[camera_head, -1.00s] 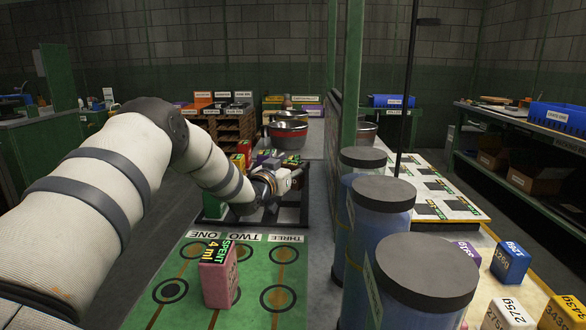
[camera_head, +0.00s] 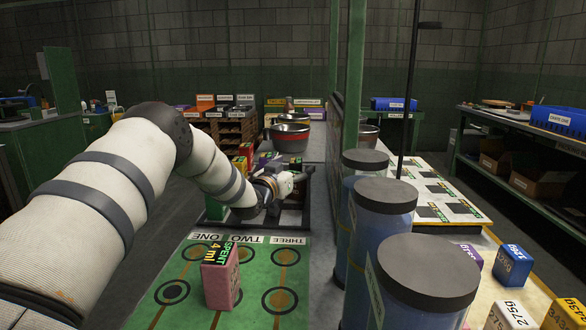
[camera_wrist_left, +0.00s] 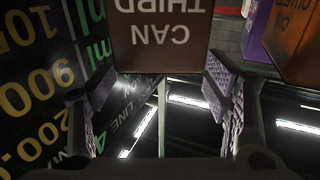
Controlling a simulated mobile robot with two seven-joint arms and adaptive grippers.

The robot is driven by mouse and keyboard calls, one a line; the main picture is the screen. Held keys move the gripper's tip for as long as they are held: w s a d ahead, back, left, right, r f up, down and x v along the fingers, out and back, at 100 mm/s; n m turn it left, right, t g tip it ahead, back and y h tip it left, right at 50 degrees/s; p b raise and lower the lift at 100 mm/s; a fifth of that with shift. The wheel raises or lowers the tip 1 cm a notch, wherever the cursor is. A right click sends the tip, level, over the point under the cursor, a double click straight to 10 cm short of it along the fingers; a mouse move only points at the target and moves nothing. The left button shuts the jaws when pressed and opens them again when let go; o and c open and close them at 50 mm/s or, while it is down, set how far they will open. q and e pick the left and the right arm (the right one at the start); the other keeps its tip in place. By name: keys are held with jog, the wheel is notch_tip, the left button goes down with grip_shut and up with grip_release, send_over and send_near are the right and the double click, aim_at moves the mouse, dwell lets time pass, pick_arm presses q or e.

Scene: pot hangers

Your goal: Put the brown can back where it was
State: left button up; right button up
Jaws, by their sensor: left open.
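The brown can (camera_wrist_left: 160,32), lettered "THIRD CAN" and appearing upside down, fills the top middle of the left wrist view. My left gripper (camera_wrist_left: 160,105) is open, with one ribbed finger pad on each side below the can's lettered face; no pad is seen pressing on it. In the head view my left gripper (camera_head: 288,184) is at the dark rack (camera_head: 292,215) behind the green mat. I cannot make out the brown can there; my arm and gripper cover part of the rack. My right gripper is not in view.
An orange-brown can (camera_wrist_left: 291,42) stands close on the right in the wrist view. A pink "SPENT" box (camera_head: 220,280) stands on the green mat (camera_head: 190,258). Tall blue jars (camera_head: 375,235) stand to the right. Metal bowls (camera_head: 289,137) are behind the rack.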

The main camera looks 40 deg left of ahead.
pick_arm(q)
jog(key=shift+f, duration=0.4)
jog(key=p+v, duration=0.1)
jog(key=v, duration=0.2)
jog(key=r+p+v, duration=0.1)
jog(key=v, duration=0.3)
jog(key=shift+r, duration=0.25)
jog(key=shift+s+d+f, duration=0.1)
jog(key=shift+s, duration=0.1)
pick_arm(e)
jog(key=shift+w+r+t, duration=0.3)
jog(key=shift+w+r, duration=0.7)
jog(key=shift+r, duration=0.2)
